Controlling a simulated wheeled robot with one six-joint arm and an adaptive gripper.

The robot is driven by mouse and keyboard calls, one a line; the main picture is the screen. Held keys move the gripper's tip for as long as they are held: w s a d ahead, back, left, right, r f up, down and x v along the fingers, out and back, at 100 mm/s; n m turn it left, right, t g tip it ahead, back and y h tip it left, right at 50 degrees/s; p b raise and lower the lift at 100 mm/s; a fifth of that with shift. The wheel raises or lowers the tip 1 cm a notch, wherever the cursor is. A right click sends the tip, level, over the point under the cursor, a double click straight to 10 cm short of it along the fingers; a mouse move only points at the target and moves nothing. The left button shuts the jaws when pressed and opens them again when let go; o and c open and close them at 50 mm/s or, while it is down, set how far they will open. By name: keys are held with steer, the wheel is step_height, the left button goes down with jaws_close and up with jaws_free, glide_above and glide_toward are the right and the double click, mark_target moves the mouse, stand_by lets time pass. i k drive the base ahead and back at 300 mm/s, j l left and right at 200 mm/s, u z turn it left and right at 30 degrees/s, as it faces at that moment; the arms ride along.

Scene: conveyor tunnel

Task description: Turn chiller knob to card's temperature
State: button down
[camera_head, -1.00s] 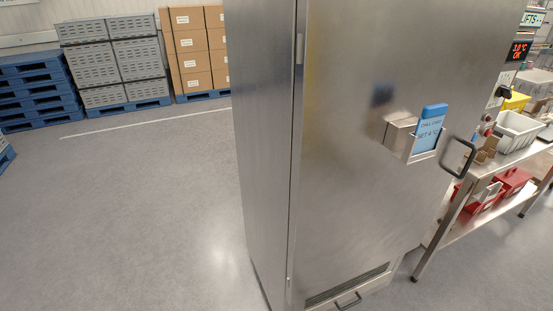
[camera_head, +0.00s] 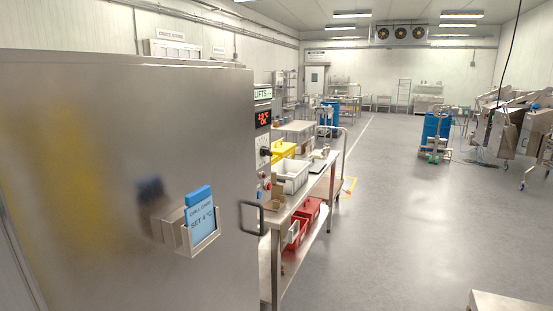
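The chiller (camera_head: 110,150) is a tall stainless steel cabinet filling the left of the view. A blue and pale card (camera_head: 202,220) stands in a metal holder on its door. It reads "CHILL CARD" and "SET", with a digit that looks like 4, then °C; the print is small. On a panel seen edge-on beyond the door's right edge are a red lit display (camera_head: 263,118) and a dark knob (camera_head: 265,152). The display's digits and the knob's pointing are too small to read surely. My gripper is not in view.
A black door handle (camera_head: 252,218) sticks out at the door's right edge. A steel bench (camera_head: 318,180) beyond it holds a white bin (camera_head: 291,177) and a yellow bin (camera_head: 283,150), with red bins (camera_head: 297,232) below. Open grey floor (camera_head: 410,220) lies to the right.

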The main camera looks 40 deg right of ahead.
mark_target(265, 151)
steer(key=z, duration=0.65)
steer(key=j, duration=0.2)
steer(key=l+u, duration=0.45)
steer(key=l, duration=1.25)
steer(key=k, duration=0.05)
